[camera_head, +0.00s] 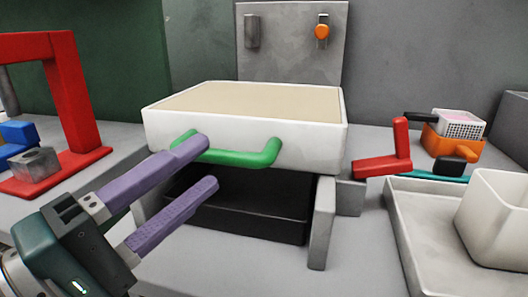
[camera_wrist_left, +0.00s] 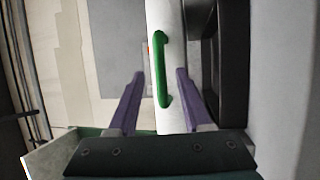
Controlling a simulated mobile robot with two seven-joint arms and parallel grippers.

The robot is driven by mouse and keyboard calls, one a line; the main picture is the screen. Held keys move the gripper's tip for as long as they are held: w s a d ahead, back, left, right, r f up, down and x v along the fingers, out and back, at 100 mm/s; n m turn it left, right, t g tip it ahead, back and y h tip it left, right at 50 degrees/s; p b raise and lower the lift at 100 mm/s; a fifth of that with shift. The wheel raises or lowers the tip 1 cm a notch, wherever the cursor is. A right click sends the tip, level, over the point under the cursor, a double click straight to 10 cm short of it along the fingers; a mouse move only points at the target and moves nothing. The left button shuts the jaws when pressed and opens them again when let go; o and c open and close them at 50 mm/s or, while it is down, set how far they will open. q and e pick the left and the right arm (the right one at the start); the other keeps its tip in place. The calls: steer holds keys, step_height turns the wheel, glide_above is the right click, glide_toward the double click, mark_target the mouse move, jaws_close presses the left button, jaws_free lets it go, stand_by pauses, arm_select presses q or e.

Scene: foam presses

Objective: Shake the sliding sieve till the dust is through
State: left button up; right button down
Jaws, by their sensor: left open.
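The sieve (camera_head: 310,156) is a white box with a beige top surface, resting on grey supports above a black bin (camera_head: 245,208). A green handle (camera_head: 240,157) runs along its front face. My left gripper (camera_head: 211,162) is open at the left part of the handle, with one purple finger above the other. In the left wrist view the green handle (camera_wrist_left: 161,70) lies between the two purple fingers, at and beyond their tips. I cannot tell whether a finger touches it. The inside of the bin is mostly dark. My right gripper is not in view.
A red press frame (camera_head: 75,95) with blue and grey blocks stands at left. A red L-shaped part (camera_head: 390,155), an orange box (camera_head: 450,145) with a white basket, and a pale tray (camera_head: 410,235) holding a white container (camera_head: 497,220) are at right. A grey panel (camera_head: 290,50) stands behind.

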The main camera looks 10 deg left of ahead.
mark_target(210, 161)
arm_select(q)
steer(key=shift+x, duration=1.95)
jaws_close()
